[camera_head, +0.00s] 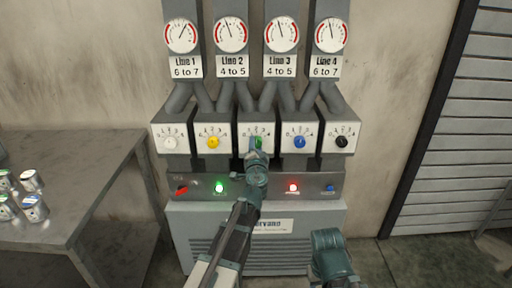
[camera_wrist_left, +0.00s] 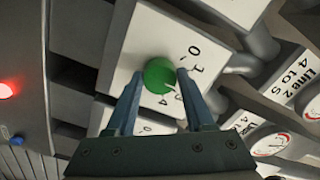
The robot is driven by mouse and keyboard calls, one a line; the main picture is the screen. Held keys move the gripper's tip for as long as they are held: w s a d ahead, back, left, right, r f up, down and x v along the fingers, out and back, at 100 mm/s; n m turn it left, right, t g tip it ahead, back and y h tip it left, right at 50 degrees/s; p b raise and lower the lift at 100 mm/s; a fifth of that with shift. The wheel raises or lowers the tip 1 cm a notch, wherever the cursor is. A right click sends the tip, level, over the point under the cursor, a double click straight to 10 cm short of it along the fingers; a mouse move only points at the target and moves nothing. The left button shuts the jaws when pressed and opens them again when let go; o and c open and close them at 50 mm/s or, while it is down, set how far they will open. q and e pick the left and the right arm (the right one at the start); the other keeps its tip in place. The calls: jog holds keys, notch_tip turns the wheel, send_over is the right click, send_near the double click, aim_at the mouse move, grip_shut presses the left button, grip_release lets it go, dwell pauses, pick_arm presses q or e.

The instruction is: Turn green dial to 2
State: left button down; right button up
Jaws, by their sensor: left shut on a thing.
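The green dial (camera_head: 258,142) is the middle one in a row of dials on the machine, on a white plate marked with numbers. In the left wrist view the green dial (camera_wrist_left: 159,76) sits between the two fingers of my left gripper (camera_wrist_left: 158,84), which is shut on it. The 0, 1 and 4 show beside it; the 2 seems hidden by a finger. A pale mark shows at the dial's lower right, but I cannot tell its exact reading. In the head view my left gripper (camera_head: 257,154) covers part of the dial and plate.
White (camera_head: 170,142), yellow (camera_head: 213,142), blue (camera_head: 299,141) and black (camera_head: 342,141) dials flank it. Gauges (camera_head: 282,35) stand above. A panel (camera_head: 256,187) with lights is below. A table (camera_head: 75,150) with cans is at left. My right arm shows at the bottom.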

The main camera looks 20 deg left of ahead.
dwell(0.3)
pick_arm(q)
jog(key=shift+c, duration=1.4)
grip_release()
